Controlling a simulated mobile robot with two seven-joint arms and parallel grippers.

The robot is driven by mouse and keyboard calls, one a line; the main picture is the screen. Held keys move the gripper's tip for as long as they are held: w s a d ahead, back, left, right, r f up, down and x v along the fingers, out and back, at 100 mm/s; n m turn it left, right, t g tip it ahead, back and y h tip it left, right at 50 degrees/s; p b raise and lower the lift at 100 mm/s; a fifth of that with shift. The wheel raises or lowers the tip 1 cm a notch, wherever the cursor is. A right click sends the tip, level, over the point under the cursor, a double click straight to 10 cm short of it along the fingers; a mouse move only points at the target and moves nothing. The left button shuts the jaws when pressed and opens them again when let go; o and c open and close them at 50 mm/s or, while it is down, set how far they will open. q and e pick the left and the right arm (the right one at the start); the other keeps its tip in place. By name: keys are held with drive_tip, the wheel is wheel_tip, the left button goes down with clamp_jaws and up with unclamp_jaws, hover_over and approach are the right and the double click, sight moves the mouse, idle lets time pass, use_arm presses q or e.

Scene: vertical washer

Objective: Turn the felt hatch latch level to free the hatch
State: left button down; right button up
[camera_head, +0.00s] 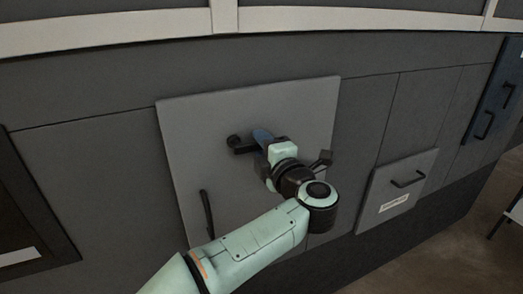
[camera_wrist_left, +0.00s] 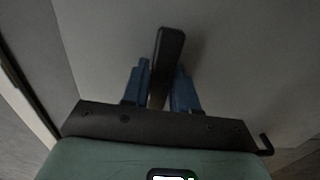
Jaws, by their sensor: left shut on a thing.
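The hatch (camera_head: 183,135) is a large light grey square panel on the dark machine front, and it looks flush in its place. Its latch (camera_head: 237,144) is a short black bar near the upper middle, lying close to level in the head view. My left gripper (camera_head: 263,136) reaches it from the right front, hiding part of the bar. In the left wrist view, its blue fingers (camera_wrist_left: 158,88) are on both sides of the black latch bar (camera_wrist_left: 168,58), shut on it. The bar's far end sticks out past the fingertips. My right gripper is not in view.
A long black handle (camera_head: 207,213) is on the hatch's lower left. A small dark fitting (camera_head: 324,158) is right of my gripper. A smaller grey panel (camera_head: 380,211) with a handle and label is at the right. A pale rail (camera_head: 120,22) runs above.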

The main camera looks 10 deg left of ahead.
use_arm(q)
drive_tip(key=shift+r+n, duration=0.2)
drive_tip(key=shift+n, duration=0.2)
drive_tip(key=c, duration=1)
unclamp_jaws()
drive_tip(key=shift+o, duration=0.2)
drive_tip(key=shift+s+d, duration=0.1)
drive_tip(key=b+v, duration=0.2)
drive_tip(key=v, duration=1.1)
drive_tip(key=shift+f, duration=0.1)
